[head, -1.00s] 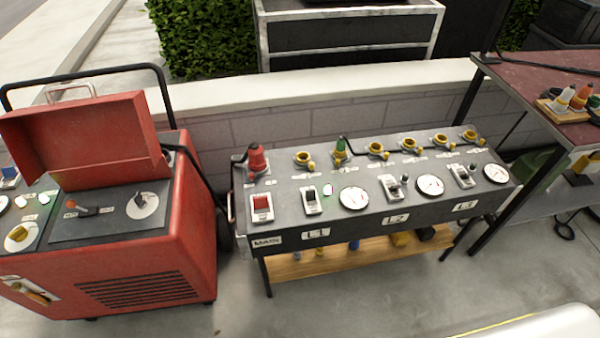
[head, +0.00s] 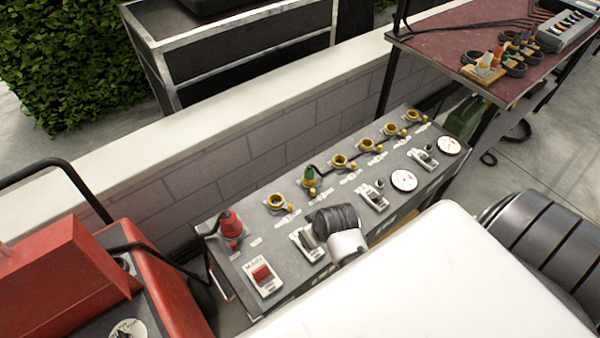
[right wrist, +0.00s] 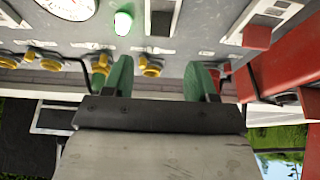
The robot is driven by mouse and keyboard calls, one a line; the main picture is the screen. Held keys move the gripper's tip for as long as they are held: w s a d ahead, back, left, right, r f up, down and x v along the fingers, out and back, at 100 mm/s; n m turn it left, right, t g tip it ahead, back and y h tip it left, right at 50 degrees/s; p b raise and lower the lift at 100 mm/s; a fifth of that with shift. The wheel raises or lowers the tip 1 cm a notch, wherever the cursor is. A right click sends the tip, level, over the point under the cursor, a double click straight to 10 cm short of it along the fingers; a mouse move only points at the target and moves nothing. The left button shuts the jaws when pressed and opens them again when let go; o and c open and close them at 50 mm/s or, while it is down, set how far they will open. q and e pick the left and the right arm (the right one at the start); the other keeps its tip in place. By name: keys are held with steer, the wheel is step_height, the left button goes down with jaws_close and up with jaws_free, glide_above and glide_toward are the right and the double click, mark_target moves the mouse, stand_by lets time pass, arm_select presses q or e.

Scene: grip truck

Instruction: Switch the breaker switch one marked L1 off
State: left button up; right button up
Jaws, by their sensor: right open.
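The grey breaker panel (head: 232,267) stands beside the low wall. The L1 switch (head: 304,246) is a dark rocker on a white plate, right of the red MAIN switch (head: 262,273). It shows at the top of the right wrist view (right wrist: 163,18), next to a lit green lamp (right wrist: 122,22). Its lever position is unclear. My right gripper (head: 322,228) hovers over the panel close to the L1 switch, hiding the lamp and gauge there in the head view. In the right wrist view its two green fingers (right wrist: 162,78) are apart with nothing between them. My left gripper is out of view.
Yellow sockets (head: 276,201) line the panel's back edge, with a red plug (head: 231,224) and a green plug (head: 309,178) standing up. A red generator (head: 70,270) is close on the left. A dark red table (head: 450,50) stands at the right.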

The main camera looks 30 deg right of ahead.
steer(key=x, duration=0.7)
steer(key=shift+w+f+b, duration=0.2)
steer(key=shift+b, duration=0.2)
steer(key=shift+w+f, duration=0.1)
steer(key=shift+f, duration=0.3)
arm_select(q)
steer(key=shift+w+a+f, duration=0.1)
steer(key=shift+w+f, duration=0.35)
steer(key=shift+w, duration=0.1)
arm_select(e)
steer(key=shift+w+f, duration=0.15)
steer(key=shift+f, duration=0.2)
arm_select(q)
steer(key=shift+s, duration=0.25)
arm_select(e)
steer(key=c, duration=0.9)
